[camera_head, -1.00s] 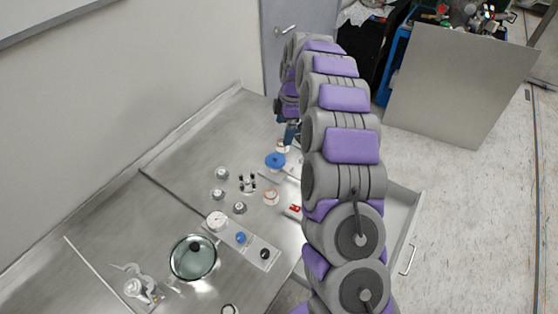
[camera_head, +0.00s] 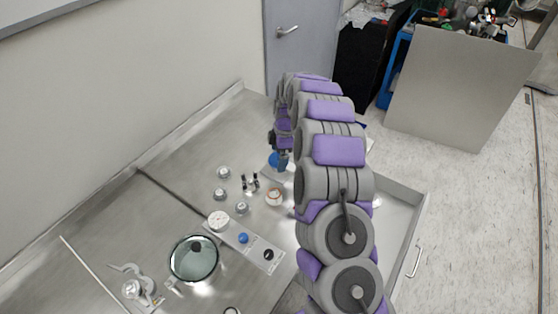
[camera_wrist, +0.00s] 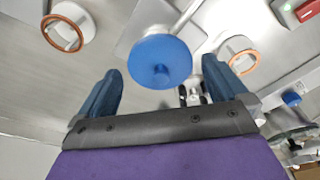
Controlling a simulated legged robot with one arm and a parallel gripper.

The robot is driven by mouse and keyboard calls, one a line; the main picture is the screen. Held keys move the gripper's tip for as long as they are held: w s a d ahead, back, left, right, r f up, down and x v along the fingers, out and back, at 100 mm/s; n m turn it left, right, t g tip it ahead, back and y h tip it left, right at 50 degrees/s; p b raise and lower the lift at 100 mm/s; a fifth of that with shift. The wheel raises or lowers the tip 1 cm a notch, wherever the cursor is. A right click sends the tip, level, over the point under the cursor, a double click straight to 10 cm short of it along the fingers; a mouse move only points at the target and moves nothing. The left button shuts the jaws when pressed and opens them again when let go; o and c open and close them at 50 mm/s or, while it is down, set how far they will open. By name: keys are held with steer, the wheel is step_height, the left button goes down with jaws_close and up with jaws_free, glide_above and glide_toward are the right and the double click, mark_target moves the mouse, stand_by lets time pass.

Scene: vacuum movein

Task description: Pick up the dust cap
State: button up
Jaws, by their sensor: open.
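The dust cap appears to be the round blue disc (camera_wrist: 160,60) with a small central knob. It sits on a light plate on the metal worktop and also shows in the head view (camera_head: 274,160), partly hidden by my gripper. In the wrist view, my gripper (camera_wrist: 163,72) is open and pointed down at it. The disc lies between and slightly beyond the two dark blue fingers, with a visible gap on each side. My gripper (camera_head: 283,152) is low over the worktop in the head view, and its fingertips are hard to make out there.
White flanges with copper-coloured rings (camera_wrist: 65,28) (camera_wrist: 238,52) stand on both sides. A red-buttoned device (camera_wrist: 302,12) is at the upper right.

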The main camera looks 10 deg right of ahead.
mark_target(277, 156)
steer(key=shift+a+r, duration=0.1)
steer(key=shift+a, duration=0.3)
steer(key=shift+d, duration=0.75)
steer(key=c, duration=0.6)
steer(key=shift+a, duration=0.2)
steer(key=c, duration=0.4)
steer(key=shift+a, duration=0.1)
steer(key=shift+c, duration=0.2)
steer(key=shift+r, duration=0.4)
step_height(277, 156, up, 3)
steer(key=shift+f+p, duration=0.1)
steer(key=shift+p, duration=0.5)
steer(key=s+d+r+p, duration=0.1)
steer(key=s+d+r, duration=0.1)
steer(key=s, duration=0.5)
steer(key=s+d+r+p, duration=0.2)
steer(key=s+d, duration=0.2)
steer(key=s, duration=0.4)
steer(key=shift+r, duration=0.2)
